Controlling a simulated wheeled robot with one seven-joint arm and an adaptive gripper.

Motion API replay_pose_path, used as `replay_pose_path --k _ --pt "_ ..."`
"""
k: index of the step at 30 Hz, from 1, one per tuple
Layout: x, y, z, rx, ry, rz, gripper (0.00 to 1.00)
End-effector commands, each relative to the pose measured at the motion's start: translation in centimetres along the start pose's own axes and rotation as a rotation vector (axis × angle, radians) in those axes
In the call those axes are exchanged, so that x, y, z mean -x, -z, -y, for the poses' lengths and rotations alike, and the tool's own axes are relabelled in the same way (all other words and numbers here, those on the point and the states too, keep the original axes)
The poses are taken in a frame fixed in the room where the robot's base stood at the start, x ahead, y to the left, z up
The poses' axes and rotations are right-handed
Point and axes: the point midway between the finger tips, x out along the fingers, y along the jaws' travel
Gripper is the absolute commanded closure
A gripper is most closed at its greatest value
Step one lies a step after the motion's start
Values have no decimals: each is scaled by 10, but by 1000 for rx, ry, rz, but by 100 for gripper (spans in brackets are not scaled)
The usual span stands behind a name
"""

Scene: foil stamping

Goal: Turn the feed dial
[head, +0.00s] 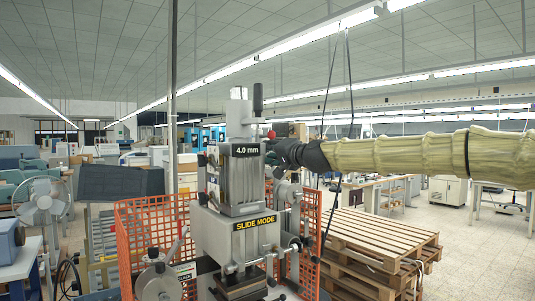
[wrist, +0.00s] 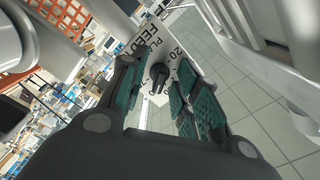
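The feed dial (wrist: 158,76) is a small black knob on a white scale plate (wrist: 157,46) with partly visible lettering "FEED" and the number 20. My gripper (wrist: 165,72) is open, with its teal-padded fingers on either side of the knob in the wrist view. Gaps show between the knob and both pads, so the fingers are not closed on it. In the head view the grey stamping machine (head: 238,190) carries labels "4.0 mm" and "SLIDE MODE". My gripper is a dark shape at the machine's upper right there, its fingertips hard to make out. I cannot pick out the dial in that view.
An orange mesh fence (head: 150,232) surrounds the machine's sides. Stacked wooden pallets (head: 375,240) stand to the right. A grey fan (head: 43,200) stands at the left. In the wrist view, pale machine parts lie close at upper left and right, with tiled floor (wrist: 240,95) beyond.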

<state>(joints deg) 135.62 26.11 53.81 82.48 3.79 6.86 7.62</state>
Motion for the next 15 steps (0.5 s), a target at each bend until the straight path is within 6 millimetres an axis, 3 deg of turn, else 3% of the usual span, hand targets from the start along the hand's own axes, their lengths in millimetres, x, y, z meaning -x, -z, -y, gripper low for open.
replay_pose_path --k 15 --pt "86 2 0 0 0 -2 69"
